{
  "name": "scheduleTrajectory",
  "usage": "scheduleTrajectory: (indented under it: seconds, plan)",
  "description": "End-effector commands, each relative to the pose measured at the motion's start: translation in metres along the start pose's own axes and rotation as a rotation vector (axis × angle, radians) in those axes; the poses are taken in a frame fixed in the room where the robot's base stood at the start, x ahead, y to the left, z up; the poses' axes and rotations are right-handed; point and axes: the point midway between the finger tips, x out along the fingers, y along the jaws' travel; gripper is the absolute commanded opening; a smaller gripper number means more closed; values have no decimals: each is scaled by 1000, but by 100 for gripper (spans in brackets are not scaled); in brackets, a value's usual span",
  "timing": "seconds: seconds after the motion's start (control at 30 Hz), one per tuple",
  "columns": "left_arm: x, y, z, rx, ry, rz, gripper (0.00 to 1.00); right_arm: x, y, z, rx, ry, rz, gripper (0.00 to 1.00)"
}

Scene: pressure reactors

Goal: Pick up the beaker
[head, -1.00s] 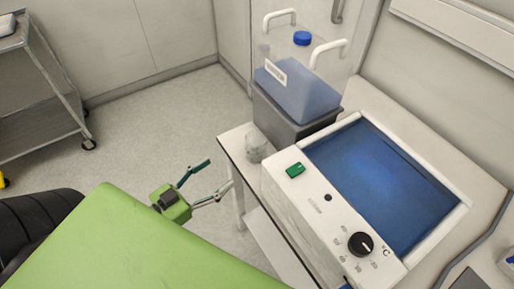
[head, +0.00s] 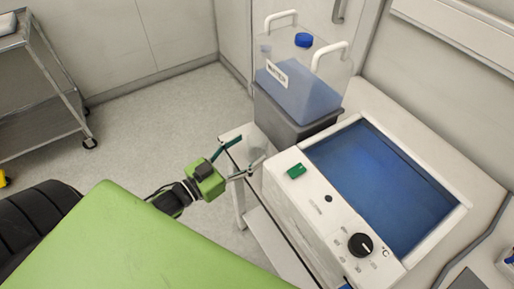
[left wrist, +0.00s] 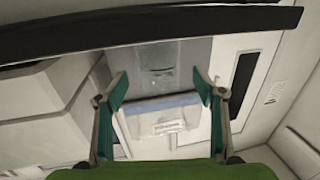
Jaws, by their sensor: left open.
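The clear glass beaker (head: 259,138) stands on the left end of the narrow white table (head: 228,137), beside the white bath unit and below the grey tub. It is faint and hard to make out. My left gripper (head: 253,148) is open, with its fingertips at the table's left end, close to the beaker. I cannot tell whether the fingers are around it or just short of it. In the left wrist view the open fingers (left wrist: 161,84) are wide apart, and the beaker's outline is not clear between them. My right gripper is not in view.
A white bath unit (head: 305,205) with a blue window and dial stands right of the beaker. Behind is a grey tub (head: 288,128) holding a blue-capped container (head: 302,85). A metal cart (head: 45,100) stands at far left. Floor between is clear.

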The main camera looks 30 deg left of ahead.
Motion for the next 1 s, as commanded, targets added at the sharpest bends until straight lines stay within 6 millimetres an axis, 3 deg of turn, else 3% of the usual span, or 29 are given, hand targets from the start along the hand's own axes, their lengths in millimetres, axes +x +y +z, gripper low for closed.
scheduleTrajectory:
  seconds: [0.23,0.57,0.77,1.0]
  plan:
    - [34,1,-3,0,1,-1,63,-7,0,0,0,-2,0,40]
    - [40,2,-2,0,0,0,63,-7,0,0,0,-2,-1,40]
    - [40,2,-2,0,0,0,20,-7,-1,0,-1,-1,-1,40]
    - [40,2,-3,1,1,0,20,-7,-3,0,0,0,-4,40]
